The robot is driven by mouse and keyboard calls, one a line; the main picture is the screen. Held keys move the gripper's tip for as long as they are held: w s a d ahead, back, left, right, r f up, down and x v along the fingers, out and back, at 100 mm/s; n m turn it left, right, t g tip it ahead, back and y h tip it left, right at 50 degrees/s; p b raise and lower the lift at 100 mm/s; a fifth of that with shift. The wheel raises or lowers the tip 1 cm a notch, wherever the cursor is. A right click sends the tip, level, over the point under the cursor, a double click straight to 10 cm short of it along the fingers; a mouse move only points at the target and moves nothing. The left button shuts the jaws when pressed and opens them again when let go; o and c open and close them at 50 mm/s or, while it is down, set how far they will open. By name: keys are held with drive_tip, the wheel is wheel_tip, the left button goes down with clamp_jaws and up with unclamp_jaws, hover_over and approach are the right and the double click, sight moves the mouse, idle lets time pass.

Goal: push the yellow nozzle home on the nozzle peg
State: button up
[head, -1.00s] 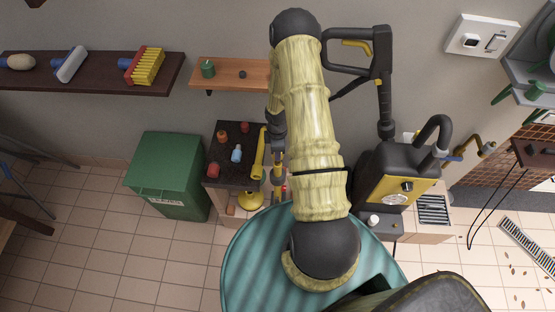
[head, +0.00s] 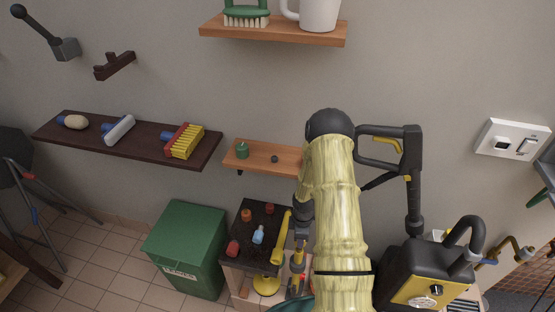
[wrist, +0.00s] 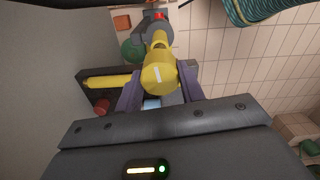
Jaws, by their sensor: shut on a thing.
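The yellow nozzle (wrist: 158,74) is between the two fingers of my gripper (wrist: 159,88) in the wrist view, with a white mark on its near end. My gripper is shut on it. Beyond the nozzle is a grey part with a red spot (wrist: 158,16); I cannot tell whether this is the nozzle peg, or whether nozzle and part touch. In the head view my gripper (head: 299,236) is partly hidden by my arm, beside the dark-topped stand, with a yellow piece (head: 297,258) below it. The peg is not clearly visible.
The dark-topped stand (head: 242,236) holds small red, orange and blue pieces. A green bin (head: 187,247) is further left. A black and yellow machine (head: 432,282) stands right. Shelves line the wall.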

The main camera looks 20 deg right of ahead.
drive_tip(key=shift+a, duration=0.1)
drive_tip(key=shift+w+a+r+m, duration=0.1)
drive_tip(key=shift+a+r+m, duration=0.05)
drive_tip(key=shift+a+m, duration=0.15)
drive_tip(key=w+a+r+m, duration=0.1)
drive_tip(key=a+r+m, duration=0.5)
drive_tip(key=a+m, duration=0.6)
drive_tip(key=shift+w+a+r, duration=0.15)
drive_tip(key=shift+w+a, duration=0.25)
drive_tip(key=shift+d, duration=0.1)
